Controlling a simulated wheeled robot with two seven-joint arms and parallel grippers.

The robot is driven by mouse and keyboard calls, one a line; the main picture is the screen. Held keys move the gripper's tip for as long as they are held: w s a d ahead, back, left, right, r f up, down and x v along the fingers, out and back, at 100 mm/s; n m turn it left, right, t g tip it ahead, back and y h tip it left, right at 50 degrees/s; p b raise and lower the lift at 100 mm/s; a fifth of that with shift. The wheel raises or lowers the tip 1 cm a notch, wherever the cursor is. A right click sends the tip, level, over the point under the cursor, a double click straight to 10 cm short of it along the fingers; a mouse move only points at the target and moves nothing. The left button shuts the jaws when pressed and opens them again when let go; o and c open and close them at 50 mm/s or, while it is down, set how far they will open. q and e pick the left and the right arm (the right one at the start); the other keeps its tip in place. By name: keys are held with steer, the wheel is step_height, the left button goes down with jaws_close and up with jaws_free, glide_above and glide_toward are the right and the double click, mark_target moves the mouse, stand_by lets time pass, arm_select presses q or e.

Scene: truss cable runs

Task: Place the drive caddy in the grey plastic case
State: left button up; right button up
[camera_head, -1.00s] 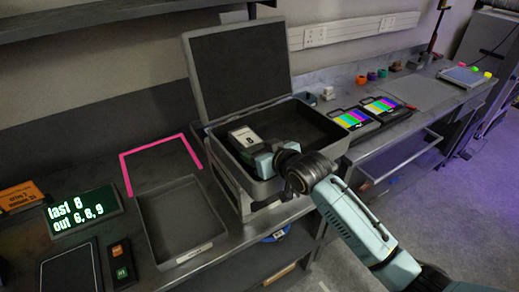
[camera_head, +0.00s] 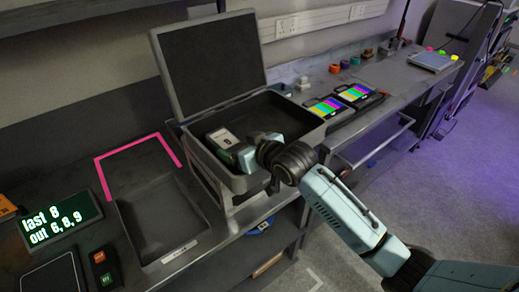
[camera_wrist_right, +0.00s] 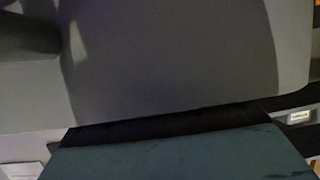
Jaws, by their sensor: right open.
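The drive caddy (camera_head: 220,137), a dark block with a pale label on top, is inside the open grey plastic case (camera_head: 254,181), near its front left corner. I cannot see whether its underside touches the case floor. My right gripper (camera_head: 243,156) is open and sits low in the case, right beside the caddy's near right side. The fingertips are partly hidden, so contact is unclear. In the right wrist view a grey surface fills most of the picture. My left gripper is not in view.
The case lid (camera_head: 209,62) stands up at the back. A shallow grey tray (camera_head: 160,218) and a pink outline (camera_head: 135,154) lie to the left, beside a lit sign (camera_head: 60,222). Two devices with colour-bar screens (camera_head: 327,107) lie right of the case.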

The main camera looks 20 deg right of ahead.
steer(key=v, duration=0.9)
steer(key=shift+s+r, duration=0.25)
steer(key=shift+d, duration=0.15)
